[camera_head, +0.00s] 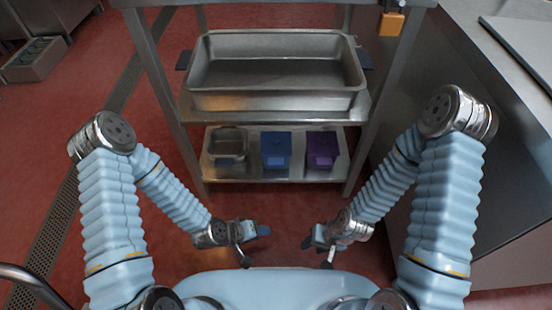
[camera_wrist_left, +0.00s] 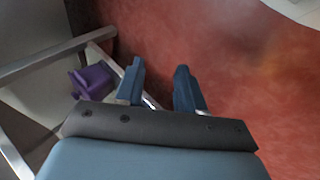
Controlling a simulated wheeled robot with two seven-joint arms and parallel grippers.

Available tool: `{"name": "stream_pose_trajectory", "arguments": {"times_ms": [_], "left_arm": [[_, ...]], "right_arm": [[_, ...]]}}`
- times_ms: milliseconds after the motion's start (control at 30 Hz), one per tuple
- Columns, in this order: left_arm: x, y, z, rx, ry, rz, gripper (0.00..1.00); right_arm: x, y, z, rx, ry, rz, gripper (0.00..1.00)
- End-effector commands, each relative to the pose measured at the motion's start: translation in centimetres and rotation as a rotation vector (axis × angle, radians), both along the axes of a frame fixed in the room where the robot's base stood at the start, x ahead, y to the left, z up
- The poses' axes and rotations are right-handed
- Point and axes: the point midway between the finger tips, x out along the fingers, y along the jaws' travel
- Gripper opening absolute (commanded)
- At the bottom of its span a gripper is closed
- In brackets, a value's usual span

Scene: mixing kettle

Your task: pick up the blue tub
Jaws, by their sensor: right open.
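The blue tub (camera_head: 276,150) stands upright on the lower shelf (camera_head: 250,175) of a metal rack, in the middle between a small metal pan and a purple tub. My left gripper (camera_head: 254,246) is open and empty, in front of the rack and well apart from the tub. In the left wrist view its two fingers (camera_wrist_left: 158,78) are spread over the red floor, and the blue tub does not show there. My right gripper (camera_head: 318,251) is open and empty, also in front of the rack, to the right.
The purple tub (camera_head: 322,150) is close on the blue tub's right; it also shows in the left wrist view (camera_wrist_left: 93,80). The small metal pan (camera_head: 227,145) is on its left. A large metal pan (camera_head: 275,97) sits on the shelf above. A steel counter (camera_head: 490,110) stands right.

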Motion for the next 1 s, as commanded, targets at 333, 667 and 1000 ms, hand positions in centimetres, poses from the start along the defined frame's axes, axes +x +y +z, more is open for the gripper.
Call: {"name": "stream_pose_trajectory", "arguments": {"times_ms": [333, 667, 1000], "left_arm": [[8.4, -4.5, -3.7, -0.479, -0.327, 0.423, 0.38], [13.7, -1.1, -1.0, -0.795, -0.551, 0.794, 0.38], [19.9, -3.0, -0.9, -0.797, -0.555, 0.797, 0.38]], "right_arm": [[0.4, -0.6, -9.0, -0.007, -0.006, -0.013, 0.43], [0.6, -1.0, -12.1, -0.010, -0.008, -0.021, 0.43], [0.6, -1.0, -12.9, -0.010, -0.010, -0.021, 0.43]]}}
